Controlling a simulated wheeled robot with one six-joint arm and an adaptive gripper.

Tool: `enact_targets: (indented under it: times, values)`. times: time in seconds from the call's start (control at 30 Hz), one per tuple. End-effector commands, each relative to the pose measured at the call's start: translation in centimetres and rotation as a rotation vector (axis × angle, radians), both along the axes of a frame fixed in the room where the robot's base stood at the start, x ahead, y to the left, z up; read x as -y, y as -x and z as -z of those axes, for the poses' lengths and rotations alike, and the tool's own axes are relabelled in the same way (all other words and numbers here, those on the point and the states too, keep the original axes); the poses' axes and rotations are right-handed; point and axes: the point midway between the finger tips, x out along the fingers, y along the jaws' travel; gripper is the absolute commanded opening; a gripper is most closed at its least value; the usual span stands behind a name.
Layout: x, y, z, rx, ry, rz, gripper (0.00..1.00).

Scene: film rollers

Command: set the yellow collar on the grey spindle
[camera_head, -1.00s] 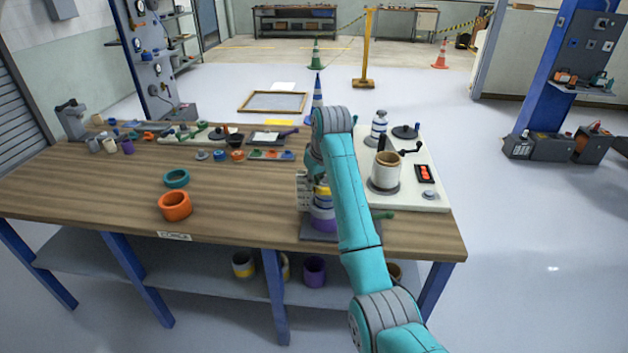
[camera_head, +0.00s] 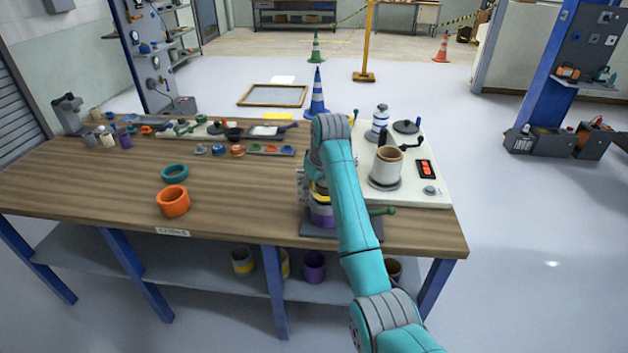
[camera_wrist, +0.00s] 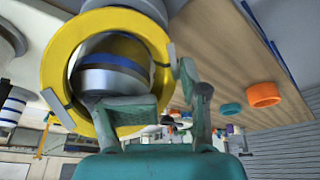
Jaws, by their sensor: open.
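The yellow collar (camera_head: 320,191) sits above a purple ring (camera_head: 322,215) at the stand near the table's front edge, partly behind my arm. In the wrist view the yellow collar (camera_wrist: 58,58) is large, and the grey spindle (camera_wrist: 108,80) with a blue band shows through its hole. The collar appears to be around the spindle. In the head view my arm mostly hides the gripper.
An orange ring (camera_head: 173,201) and a teal ring (camera_head: 175,173) lie left on the table. A white panel (camera_head: 428,190) with a cream cylinder (camera_head: 387,165) stands right of my arm. Small parts line the back. The table between the rings and the stand is clear.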

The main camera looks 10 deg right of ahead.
Motion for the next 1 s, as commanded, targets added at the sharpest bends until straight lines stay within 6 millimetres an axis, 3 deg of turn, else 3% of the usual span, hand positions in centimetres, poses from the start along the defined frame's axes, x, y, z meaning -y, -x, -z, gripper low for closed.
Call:
enact_targets:
  times: [0.03,0.8,1.0]
  values:
    - [1.1,0.9,2.7,-0.05,0.008,0.019,0.39]
    - [1.2,1.0,2.6,-0.056,0.007,0.024,0.39]
    - [1.2,1.3,0.9,-0.046,0.006,0.022,0.39]
